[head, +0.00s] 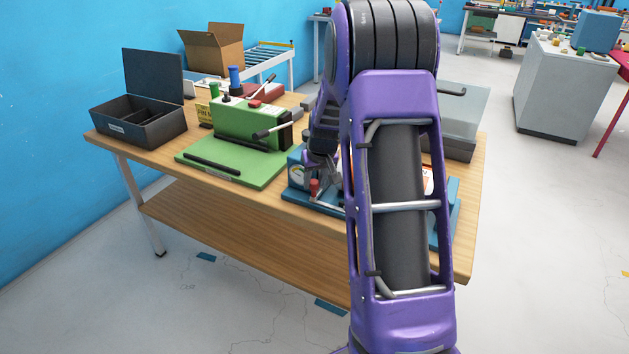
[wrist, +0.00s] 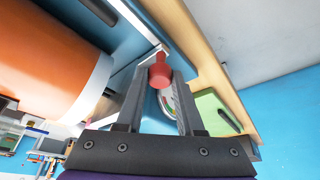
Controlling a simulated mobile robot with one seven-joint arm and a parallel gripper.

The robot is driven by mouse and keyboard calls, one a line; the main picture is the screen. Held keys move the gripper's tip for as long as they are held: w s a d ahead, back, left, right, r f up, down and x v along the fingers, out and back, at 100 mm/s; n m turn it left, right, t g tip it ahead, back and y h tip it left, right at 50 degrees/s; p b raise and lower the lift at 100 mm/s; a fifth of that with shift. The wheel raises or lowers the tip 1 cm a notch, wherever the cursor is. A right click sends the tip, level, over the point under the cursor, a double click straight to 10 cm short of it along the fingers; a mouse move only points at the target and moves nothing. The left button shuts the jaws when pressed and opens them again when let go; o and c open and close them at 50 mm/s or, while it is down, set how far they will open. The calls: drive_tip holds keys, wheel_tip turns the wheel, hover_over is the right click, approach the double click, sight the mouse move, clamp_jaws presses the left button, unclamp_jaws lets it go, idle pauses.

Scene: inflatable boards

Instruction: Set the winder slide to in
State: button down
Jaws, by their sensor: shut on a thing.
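The winder is the blue machine (head: 296,203) at the front of the wooden table, partly hidden behind my arm in the head view. A red knob (head: 314,189), which I take to be the slide's handle, stands at its front left beside a round gauge (head: 298,171). In the wrist view the red knob (wrist: 160,74) sits between the tips of my gripper (wrist: 160,80), which is shut on it. The gauge (wrist: 168,104) shows behind, between the fingers. An orange and white roll (wrist: 50,55) lies close to the left finger. The slide's in and out marks cannot be read.
A green machine (head: 245,122) on a green base stands left of the winder. An open dark box (head: 140,130) is at the table's left end. A grey case (head: 462,110) stands behind my arm. The table's front edge (head: 230,191) is near the winder.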

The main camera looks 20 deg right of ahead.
idle(0.7)
drive_tip(key=shift+s+d+b, duration=0.4)
drive_tip(key=shift+s+d, duration=0.4)
drive_tip(key=shift+s, duration=0.2)
drive_tip(key=shift+s+d+b, duration=0.35)
drive_tip(key=shift+s+d, duration=0.45)
drive_tip(key=shift+s, duration=0.15)
drive_tip(key=c, duration=0.6)
unclamp_jaws()
drive_tip(key=shift+s, duration=0.1)
drive_tip(key=shift+o, duration=0.4)
